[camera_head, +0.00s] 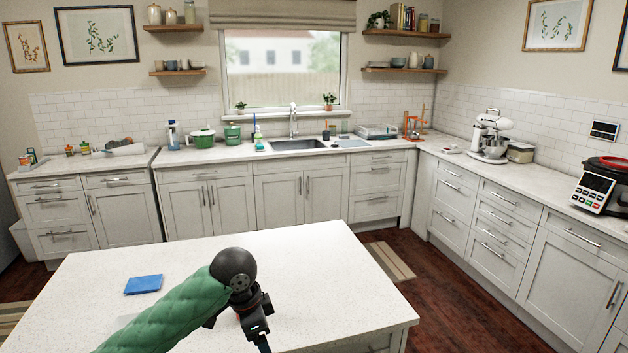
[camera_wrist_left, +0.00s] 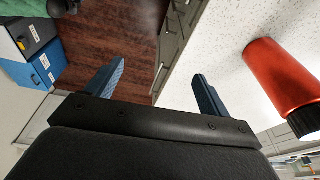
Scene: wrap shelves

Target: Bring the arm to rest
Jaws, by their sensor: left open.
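My left arm, in a green quilted sleeve, reaches over the white island top in the head view. The black wrist joints hang near the island's front, and only a small part of the gripper shows at the bottom edge. In the left wrist view my left gripper (camera_wrist_left: 158,72) is open. Its two blue fingers stand apart with nothing between them, only wood floor and a cabinet side beyond. A red cylinder with a black end (camera_wrist_left: 282,85) lies to the right of the fingers, apart from them, against a speckled white surface. My right gripper is not in view.
The white island top (camera_head: 330,265) carries a flat blue item (camera_head: 143,284) left of my arm; the rest of its visible top is mostly clear. Counters with a sink (camera_head: 298,145), a stand mixer (camera_head: 490,137) and a cooker (camera_head: 598,188) line the walls. Wood floor lies between.

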